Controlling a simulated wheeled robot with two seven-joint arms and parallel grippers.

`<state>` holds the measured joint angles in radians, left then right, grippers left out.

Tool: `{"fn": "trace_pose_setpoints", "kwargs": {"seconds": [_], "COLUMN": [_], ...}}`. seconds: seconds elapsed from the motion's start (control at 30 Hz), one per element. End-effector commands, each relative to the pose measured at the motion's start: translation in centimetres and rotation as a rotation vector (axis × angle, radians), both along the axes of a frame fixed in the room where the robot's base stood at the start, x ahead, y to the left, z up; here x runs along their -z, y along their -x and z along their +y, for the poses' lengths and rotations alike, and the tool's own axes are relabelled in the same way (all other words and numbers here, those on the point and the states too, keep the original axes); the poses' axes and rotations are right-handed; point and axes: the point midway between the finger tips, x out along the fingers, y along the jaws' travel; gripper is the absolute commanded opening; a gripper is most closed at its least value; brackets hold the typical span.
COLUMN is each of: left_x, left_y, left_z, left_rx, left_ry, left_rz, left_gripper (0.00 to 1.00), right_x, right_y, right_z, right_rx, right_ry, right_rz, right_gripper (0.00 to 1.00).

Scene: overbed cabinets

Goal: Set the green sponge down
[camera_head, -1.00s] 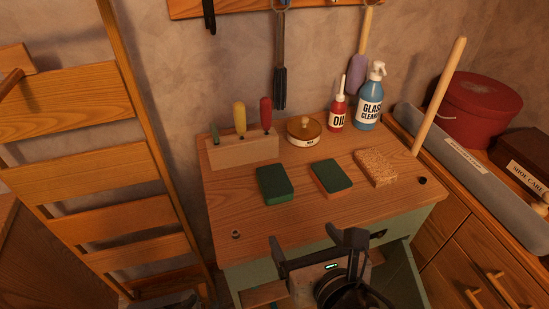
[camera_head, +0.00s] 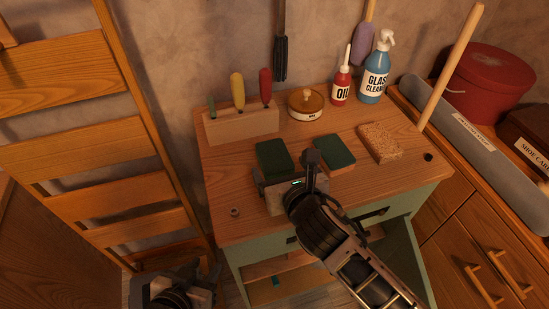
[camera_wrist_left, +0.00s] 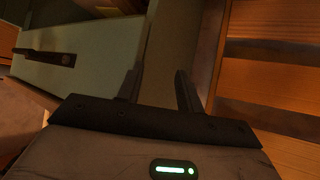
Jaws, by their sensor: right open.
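A dark green sponge (camera_head: 273,155) lies flat on the wooden worktop (camera_head: 232,184). A second green-topped sponge with an orange underside (camera_head: 334,152) lies to its right, and a tan speckled sponge (camera_head: 379,142) lies further right. My right gripper (camera_head: 284,172) is open at the near edge of the left green sponge, its fingers apart; nothing visible is held. Whether it touches the sponge I cannot tell. My left gripper (camera_wrist_left: 158,88) is open and empty in the left wrist view; in the head view it is low at the left, below the worktop.
A block with colored-handled tools (camera_head: 242,127), a round tin (camera_head: 306,106), a red oil bottle (camera_head: 341,89) and a blue glass cleaner bottle (camera_head: 374,75) stand behind the sponges. A wooden ladder (camera_head: 75,150) stands left. The green cabinet (camera_head: 420,199) is open below the worktop.

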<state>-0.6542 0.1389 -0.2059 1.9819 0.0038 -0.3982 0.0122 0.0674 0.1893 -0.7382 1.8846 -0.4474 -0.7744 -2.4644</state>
Motion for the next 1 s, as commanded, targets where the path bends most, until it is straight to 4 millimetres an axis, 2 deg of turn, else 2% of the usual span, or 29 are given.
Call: {"fn": "trace_pose_setpoints", "kwargs": {"seconds": [0.2, 0.5, 0.53, 0.67, 0.7, 0.77, 0.8, 1.0], "left_x": [0.2, 0.1, 0.1, 0.1, 0.0, 0.0, 0.0, -0.1], "left_y": [0.0, 0.0, 0.0, 0.0, 0.0, 0.0, 0.0, -0.1], "left_z": [0.0, -0.1, -0.1, -0.1, -0.1, -0.1, 0.0, 0.0], "left_rx": [0.001, 0.001, 0.001, 0.001, 0.001, 0.001, 0.001, 0.001], "left_ry": [0.001, 0.001, 0.001, 0.001, 0.001, 0.001, 0.001, 0.001], "left_rz": [0.0, 0.0, 0.0, 0.0, -0.001, -0.001, -0.001, -0.001], "left_gripper": [0.36, 0.36, 0.36, 0.36, 0.36, 0.36, 0.36, 0.36], "right_x": [1.3, 1.5, 1.5, 1.5, 1.5, 1.5, 1.5, 1.4], "right_y": [-2.8, -3.3, -3.3, -3.3, -3.3, -3.3, -3.2, -3.2], "right_z": [1.0, 1.1, 1.1, 1.1, 1.1, 1.1, 1.1, 1.1], "right_rx": [0.002, 0.0, 0.001, 0.001, 0.001, 0.001, 0.001, 0.001], "right_ry": [-0.002, -0.001, -0.001, 0.0, 0.0, -0.001, -0.001, 0.0], "right_rz": [0.001, 0.0, 0.0, 0.001, 0.001, 0.0, 0.0, 0.001], "right_gripper": [0.85, 0.85, 0.79, 0.43, 0.38, 0.37, 0.34, 0.34]}}
